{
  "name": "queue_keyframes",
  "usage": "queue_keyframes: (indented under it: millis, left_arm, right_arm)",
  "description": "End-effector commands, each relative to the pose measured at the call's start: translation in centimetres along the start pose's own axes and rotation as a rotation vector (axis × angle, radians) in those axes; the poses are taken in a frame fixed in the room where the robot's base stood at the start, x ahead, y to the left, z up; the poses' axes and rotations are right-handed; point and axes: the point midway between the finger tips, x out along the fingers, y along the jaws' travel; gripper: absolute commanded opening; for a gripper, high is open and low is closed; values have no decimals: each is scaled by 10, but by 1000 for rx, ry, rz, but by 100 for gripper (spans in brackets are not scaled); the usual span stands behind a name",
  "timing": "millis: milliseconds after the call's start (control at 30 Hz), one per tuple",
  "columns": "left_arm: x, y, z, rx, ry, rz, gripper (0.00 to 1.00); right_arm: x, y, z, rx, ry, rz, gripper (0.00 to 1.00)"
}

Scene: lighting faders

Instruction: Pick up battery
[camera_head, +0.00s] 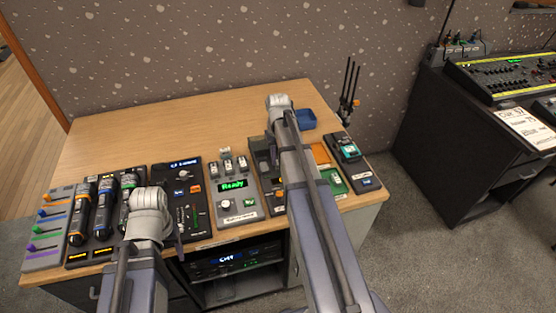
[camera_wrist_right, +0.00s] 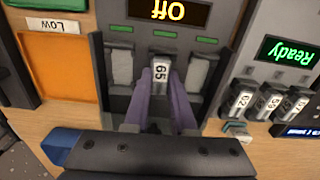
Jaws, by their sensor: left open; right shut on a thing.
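In the right wrist view my right gripper (camera_wrist_right: 161,85) is shut on a battery labelled 65 (camera_wrist_right: 161,70). The battery is at the middle bay of a dark charger (camera_wrist_right: 222,14) whose display reads "Off". I cannot tell whether it is still seated. Grey bays or blocks flank it. In the head view my right arm covers most of this charger (camera_head: 262,160) and hides the gripper's fingers. My left gripper (camera_head: 165,225) is low over the front left of the desk. Its fingers are mostly hidden.
Beside the charger, a "Ready" unit (camera_head: 233,185) holds several numbered batteries (camera_wrist_right: 265,101). A fader panel (camera_head: 48,230), torch-like devices (camera_head: 103,208) and a control box (camera_head: 183,200) line the desk's front left. A blue bin (camera_head: 305,120) stands behind. The desk's back left (camera_head: 120,130) is clear.

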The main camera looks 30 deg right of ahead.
Motion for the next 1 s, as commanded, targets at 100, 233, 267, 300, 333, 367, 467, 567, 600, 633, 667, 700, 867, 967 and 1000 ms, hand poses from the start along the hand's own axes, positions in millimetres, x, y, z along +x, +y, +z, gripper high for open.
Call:
queue_keyframes:
  millis: [100,233,267,300,333,367,467,567,600,633,667,700,867,967,1000]
  left_arm:
    - [-4,0,0,0,0,0,59]
    - [-14,-1,1,0,0,0,59]
    - [-17,-2,1,0,0,0,59]
    - [-22,-2,1,0,0,0,59]
    - [-25,-2,2,0,0,0,59]
    - [-29,-3,2,0,0,0,59]
    - [-44,-4,3,0,0,0,59]
    - [-60,-6,4,0,0,0,59]
    - [-67,-6,4,0,0,0,59]
    - [-72,-7,4,0,0,0,59]
    - [-76,-7,4,0,0,0,59]
    - [-82,-8,5,0,0,0,59]
    - [-98,-9,6,0,0,0,59]
    - [-100,-10,6,0,0,0,59]
    - [-100,-10,6,0,0,0,59]
  right_arm:
    - [-4,0,0,0,0,0,0]
    - [-14,0,0,0,0,0,0]
    - [-17,0,0,0,0,0,0]
    - [-22,0,0,0,0,0,0]
    - [-25,0,0,0,0,0,0]
    - [-29,0,0,0,0,0,0]
    - [-44,0,0,0,0,0,0]
    - [-61,0,0,0,0,0,0]
    - [-67,0,0,0,0,0,0]
    - [-72,0,0,0,0,0,0]
    - [-77,0,0,0,0,0,0]
    - [-83,0,0,0,0,0,0]
    - [-98,0,0,0,0,0,0]
    - [-101,0,0,0,0,0,0]
    - [-101,0,0,0,0,0,0]
